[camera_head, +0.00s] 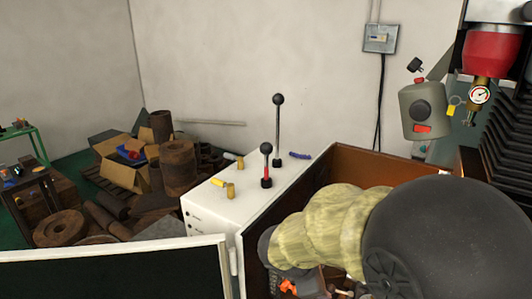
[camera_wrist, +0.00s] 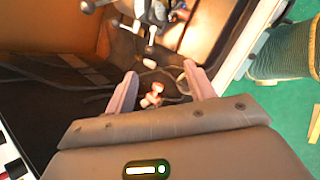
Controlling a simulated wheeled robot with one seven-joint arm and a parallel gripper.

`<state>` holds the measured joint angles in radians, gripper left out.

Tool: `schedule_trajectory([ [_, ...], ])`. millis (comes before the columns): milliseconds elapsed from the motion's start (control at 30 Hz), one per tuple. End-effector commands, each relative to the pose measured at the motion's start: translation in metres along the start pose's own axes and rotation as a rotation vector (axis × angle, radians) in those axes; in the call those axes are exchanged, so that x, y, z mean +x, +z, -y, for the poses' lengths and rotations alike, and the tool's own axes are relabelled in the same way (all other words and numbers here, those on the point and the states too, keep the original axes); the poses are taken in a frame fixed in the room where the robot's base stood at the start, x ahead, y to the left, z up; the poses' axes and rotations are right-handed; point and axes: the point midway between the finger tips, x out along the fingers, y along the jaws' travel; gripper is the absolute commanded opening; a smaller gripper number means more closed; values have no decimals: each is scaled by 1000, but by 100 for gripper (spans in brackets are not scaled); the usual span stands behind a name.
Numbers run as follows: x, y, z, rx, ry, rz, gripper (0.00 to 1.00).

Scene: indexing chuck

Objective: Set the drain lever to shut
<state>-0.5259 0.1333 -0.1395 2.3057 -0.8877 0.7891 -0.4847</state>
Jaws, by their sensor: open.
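My gripper (camera_wrist: 159,70) is open in the wrist view, with its two pinkish fingers apart and nothing held between them. A small orange-and-white fitting (camera_wrist: 152,96) shows between the fingers, lower down in the dark trough; it may be the drain lever, but its lettering and setting cannot be read. In the head view an orange handle-like part (camera_head: 288,286) shows low in the trough, partly hidden by my arm. I cannot tell whether the fingers touch the fitting; they appear apart from it. My gripper is hidden in the head view.
The brown trough wall (camera_head: 360,166) stands close to my arm. Metal rods and knobs (camera_wrist: 150,12) lie ahead of the fingers.

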Motion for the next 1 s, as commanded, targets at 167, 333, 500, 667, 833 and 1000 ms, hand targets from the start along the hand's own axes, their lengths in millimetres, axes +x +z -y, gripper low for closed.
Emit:
schedule_trajectory([
  [167,-50,-12,-68,-450,252,225,54],
  [333,-124,-39,-129,-785,507,500,54],
  [500,-197,-68,-162,-964,702,744,54],
  [667,-222,-77,-170,-1006,764,832,54],
  [833,-222,-77,-170,-1008,765,833,54],
  [1000,-221,-77,-171,-1007,764,830,54],
])
